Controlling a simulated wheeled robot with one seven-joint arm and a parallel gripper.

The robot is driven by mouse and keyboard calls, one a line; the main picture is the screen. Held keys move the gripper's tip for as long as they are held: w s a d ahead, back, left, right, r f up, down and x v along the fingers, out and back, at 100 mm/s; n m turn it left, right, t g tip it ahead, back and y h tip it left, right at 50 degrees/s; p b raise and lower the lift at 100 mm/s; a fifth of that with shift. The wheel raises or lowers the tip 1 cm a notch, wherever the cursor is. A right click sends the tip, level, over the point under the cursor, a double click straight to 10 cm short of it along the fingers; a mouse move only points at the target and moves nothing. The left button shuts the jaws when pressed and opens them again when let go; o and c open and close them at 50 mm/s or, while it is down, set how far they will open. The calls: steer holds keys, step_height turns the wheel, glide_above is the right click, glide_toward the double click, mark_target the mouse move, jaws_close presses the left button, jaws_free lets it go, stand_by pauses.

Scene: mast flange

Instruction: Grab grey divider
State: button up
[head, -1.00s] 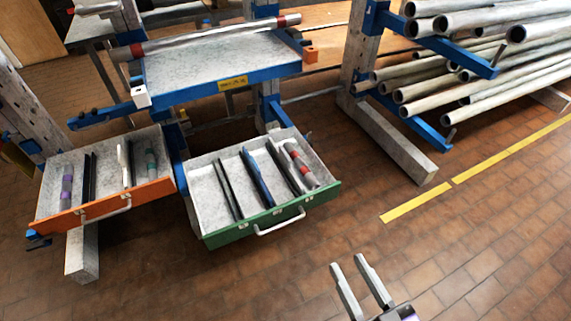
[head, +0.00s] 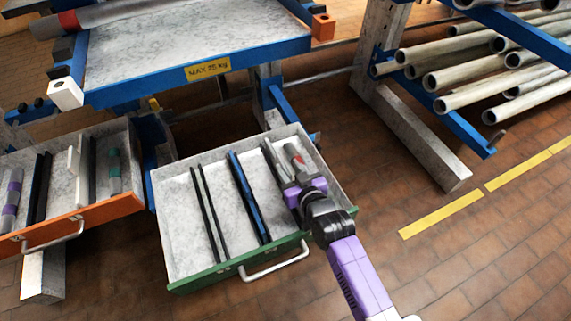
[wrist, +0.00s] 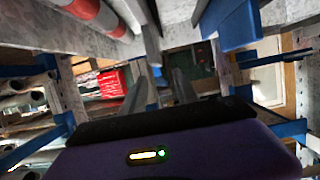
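The green-fronted drawer (head: 192,283) is open and holds a dark divider (head: 208,213), a blue divider (head: 248,195) and a tube with red bands (head: 297,158). The grey divider (wrist: 151,38) stands between the blue divider (wrist: 225,25) and the red-and-white tube (wrist: 97,14) in the wrist view. In the head view my gripper mostly covers it. My gripper (head: 288,174) is down at the right side of this drawer, its fingers apart. In the wrist view the fingers (wrist: 162,85) show a gap, with the grey divider near their tips; contact cannot be told.
An orange-fronted drawer (head: 95,224) with dividers and tubes is open at left. A blue-edged shelf (head: 190,88) overhangs behind the drawers. Racked pipes (head: 470,75) and an upright post foot (head: 430,155) stand at right. The brick floor at front right is clear.

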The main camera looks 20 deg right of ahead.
mark_target(280, 160)
steer(key=shift+f, duration=0.75)
steer(key=shift+w+f+g, duration=0.15)
steer(key=shift+w+g, duration=0.05)
steer(key=shift+g, duration=0.1)
steer(key=shift+b+x, duration=1.6)
steer(key=shift+x, duration=1.9)
jaws_close()
steer(key=shift+d, duration=0.1)
